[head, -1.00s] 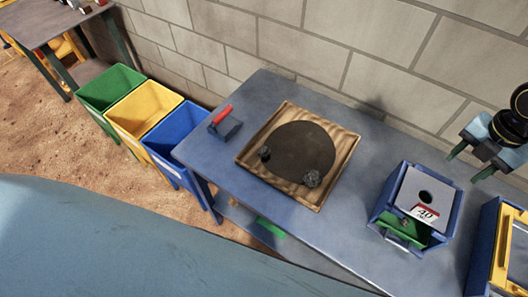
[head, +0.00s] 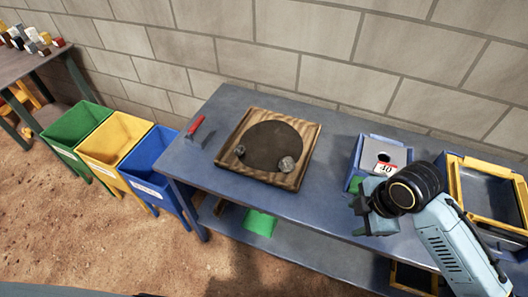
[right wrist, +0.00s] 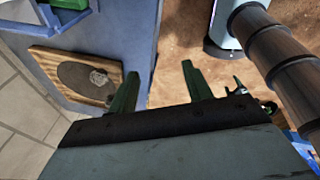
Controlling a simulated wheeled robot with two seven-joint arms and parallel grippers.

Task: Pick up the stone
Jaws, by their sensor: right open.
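Two grey stones lie on a dark round patch on a wooden board (head: 303,155). The smaller stone (head: 240,150) is at the left edge of the patch. The larger, lighter stone (head: 287,164) is near the front right edge, and it also shows in the right wrist view (right wrist: 98,77). My right gripper (head: 357,218) is to the right of the board, by the table's front edge and in front of the jaw crusher (head: 362,150). In the right wrist view its green fingers (right wrist: 158,84) are apart with nothing between them. My left gripper is not in view.
The blue table (head: 225,112) also holds a red-handled tool (head: 196,127) at the left and a yellow-framed box (head: 452,168) at the right. Green (head: 75,125), yellow (head: 115,138) and blue (head: 150,155) bins stand left of the table. A block wall runs behind.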

